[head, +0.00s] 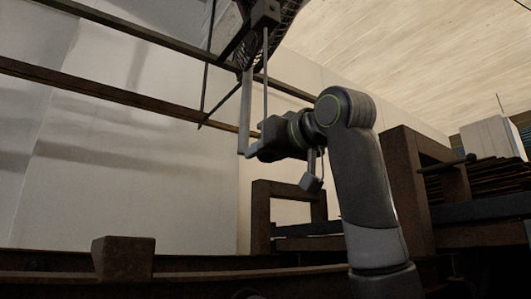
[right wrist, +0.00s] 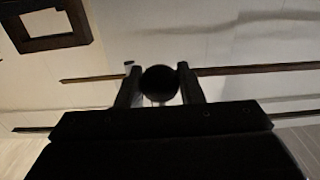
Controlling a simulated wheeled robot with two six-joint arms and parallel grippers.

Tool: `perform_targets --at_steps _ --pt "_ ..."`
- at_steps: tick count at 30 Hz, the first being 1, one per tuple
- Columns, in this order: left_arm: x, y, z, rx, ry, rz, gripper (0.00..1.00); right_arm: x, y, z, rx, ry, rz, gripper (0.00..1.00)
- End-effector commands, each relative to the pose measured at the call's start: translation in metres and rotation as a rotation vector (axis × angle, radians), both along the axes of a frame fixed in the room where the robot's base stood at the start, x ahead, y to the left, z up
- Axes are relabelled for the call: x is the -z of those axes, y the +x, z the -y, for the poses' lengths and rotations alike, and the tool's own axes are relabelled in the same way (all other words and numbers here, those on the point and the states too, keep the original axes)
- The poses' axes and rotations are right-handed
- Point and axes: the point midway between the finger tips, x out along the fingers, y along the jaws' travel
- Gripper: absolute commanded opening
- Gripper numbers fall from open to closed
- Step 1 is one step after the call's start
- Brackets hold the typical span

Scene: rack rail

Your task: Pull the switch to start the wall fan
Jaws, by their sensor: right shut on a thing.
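The wall fan (head: 272,22) shows only in part at the top of the head view, with a dark mesh cage and a grey block. A thin straight pull switch (head: 265,75) hangs from the block down to my right gripper (head: 256,150). In the right wrist view, a dark round end of the switch (right wrist: 159,83) sits between the two fingers of my right gripper, which is shut on it. The gripper hides part of the switch's lower end in the head view. My left gripper is not in view.
Brown rails (head: 100,93) run along the pale wall behind. A brown square frame (head: 288,190) stands below the gripper, and a larger brown rack (head: 405,190) stands to the right. A brown block (head: 122,258) sits at the lower left. Open space lies left of the gripper.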

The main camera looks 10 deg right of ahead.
Motion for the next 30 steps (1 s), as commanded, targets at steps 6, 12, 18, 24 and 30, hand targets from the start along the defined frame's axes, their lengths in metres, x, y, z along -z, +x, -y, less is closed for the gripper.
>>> perform_targets --at_steps 6,12,18,24,30 --pt "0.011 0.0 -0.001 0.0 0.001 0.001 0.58 0.012 0.0 0.0 0.0 0.0 -0.001 0.14" --pt "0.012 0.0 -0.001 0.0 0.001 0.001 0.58 0.013 0.0 0.0 0.0 0.0 -0.001 0.14" --pt "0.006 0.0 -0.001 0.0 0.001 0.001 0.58 0.006 0.0 0.0 0.0 -0.001 -0.002 0.14" --pt "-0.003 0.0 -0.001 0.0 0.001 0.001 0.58 -0.004 0.0 0.0 0.0 -0.001 -0.002 0.14" --pt "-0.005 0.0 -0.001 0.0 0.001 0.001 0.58 -0.007 0.0 0.0 0.0 -0.001 -0.002 0.14"
